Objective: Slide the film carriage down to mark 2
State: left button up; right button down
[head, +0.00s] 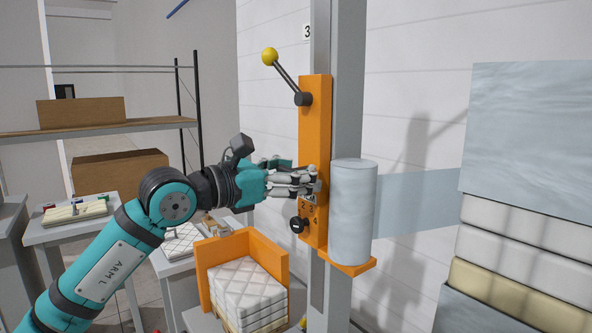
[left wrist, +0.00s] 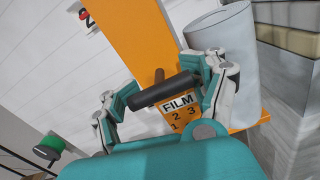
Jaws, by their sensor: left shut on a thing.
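The orange film carriage (head: 314,130) rides on a grey upright mast (head: 347,75). A pale film roll (head: 352,215) stands on its lower shelf, and film runs right from the roll. My left gripper (head: 316,184) is at the carriage's front face, shut on its dark handle bar (left wrist: 165,91), with fingers at both ends of the bar in the left wrist view. A plate marked FILM (left wrist: 178,104) with numbers sits below the bar. A tag with 3 (head: 307,31) is beside the mast above the carriage. A tag with 2 (left wrist: 88,19) shows in the left wrist view. My right gripper is out of view.
A lever with a yellow knob (head: 270,56) sticks out from the carriage top. A dark knob (head: 298,225) is low on its face. A wrapped stack (head: 525,235) stands at right. An orange-sided holder (head: 268,246) with quilted pads is below my arm.

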pick_arm(q)
jog(key=o, duration=1.8)
jog(key=shift+r, duration=0.1)
jog(key=v, duration=1.2)
